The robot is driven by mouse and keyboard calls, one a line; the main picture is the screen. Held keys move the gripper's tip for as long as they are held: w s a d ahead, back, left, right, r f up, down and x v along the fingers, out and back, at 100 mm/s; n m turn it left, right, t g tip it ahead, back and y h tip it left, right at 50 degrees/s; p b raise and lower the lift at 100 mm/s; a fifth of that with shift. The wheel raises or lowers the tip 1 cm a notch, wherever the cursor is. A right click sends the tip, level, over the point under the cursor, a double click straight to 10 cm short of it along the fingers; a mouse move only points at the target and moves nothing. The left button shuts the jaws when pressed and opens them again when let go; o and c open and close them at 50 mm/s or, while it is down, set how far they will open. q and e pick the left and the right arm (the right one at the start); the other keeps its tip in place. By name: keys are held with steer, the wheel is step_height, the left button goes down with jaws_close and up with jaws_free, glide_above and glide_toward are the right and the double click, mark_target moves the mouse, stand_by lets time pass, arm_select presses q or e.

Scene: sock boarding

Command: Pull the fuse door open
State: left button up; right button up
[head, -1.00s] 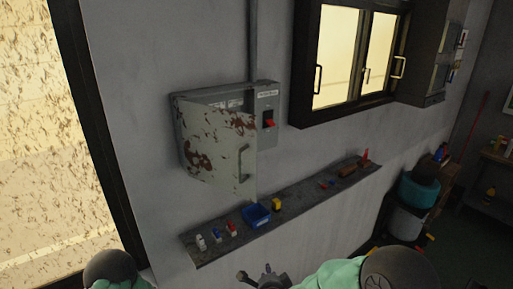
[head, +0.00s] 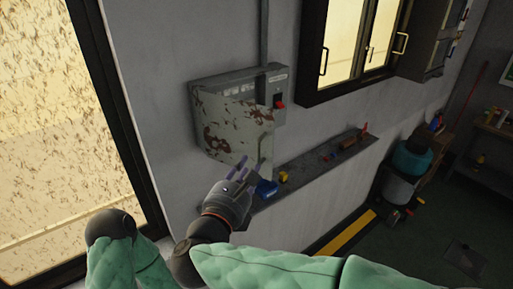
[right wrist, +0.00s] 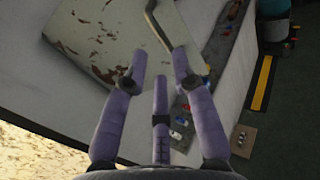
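The fuse box (head: 278,82) is a grey metal box on the wall with a red switch (head: 280,103) at its right. Its fuse door (head: 225,125), pale with rust patches, stands partly open, and its top edge is away from the box. The door also shows in the right wrist view (right wrist: 112,30). A thin bar handle (right wrist: 157,27) on the door lies just beyond my right fingertips. My right gripper (right wrist: 160,66) has its purple fingers spread, with nothing between them. In the head view my right gripper (head: 238,168) is just below the door's lower edge. My left gripper is out of view.
A narrow wall shelf (head: 315,165) runs below the box, with a blue bin (head: 266,188), a yellow item (head: 284,176) and small tools on it. A window (head: 365,40) is at the upper right. A teal-topped container (head: 411,160) stands further right on the floor.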

steer(key=p+x, duration=0.1)
steer(key=x, duration=0.7)
steer(key=shift+p, duration=0.35)
steer(key=shift+s, duration=0.1)
jaws_close()
